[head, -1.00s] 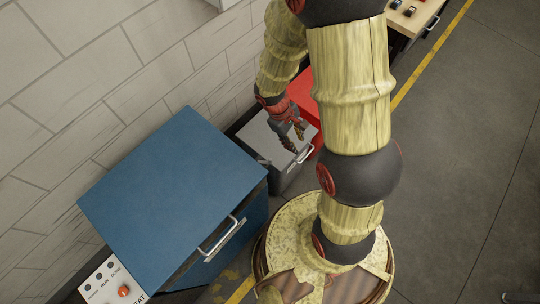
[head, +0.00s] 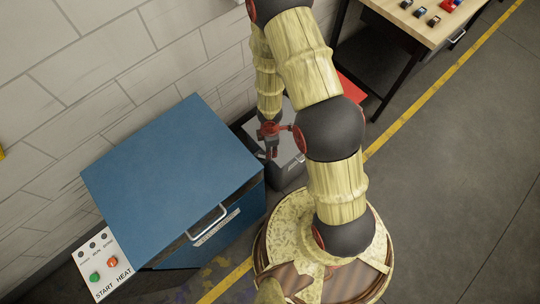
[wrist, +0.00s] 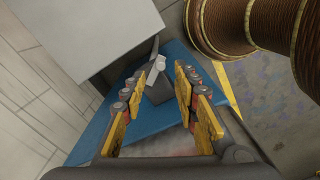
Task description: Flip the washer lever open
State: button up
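In the wrist view, a small grey lever-like piece with a pale face (wrist: 154,72) stands between and just beyond my fingertips. I cannot tell for certain that it is the washer lever, or whether a finger touches it. My gripper (wrist: 158,76) is open, its yellow-padded fingers apart with nothing held. In the head view my gripper (head: 270,146) points down beside the far right corner of the blue cabinet (head: 170,155), over the grey box (head: 287,177). My arm and gripper hide part of that box, and no lever can be made out there.
The cabinet has a front handle (head: 207,222) and a START/HEAT panel (head: 104,268). A tiled wall (head: 150,50) closes the left side. A red object (head: 352,92) and a workbench (head: 425,22) stand beyond my arm. Open floor (head: 470,180) lies to the right.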

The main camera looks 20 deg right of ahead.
notch_tip(320, 180, down, 7)
jog(key=b, duration=0.4)
jog(key=shift+r, duration=0.15)
jog(key=shift+c, duration=0.2)
jog(key=c, duration=0.7)
grip_shut()
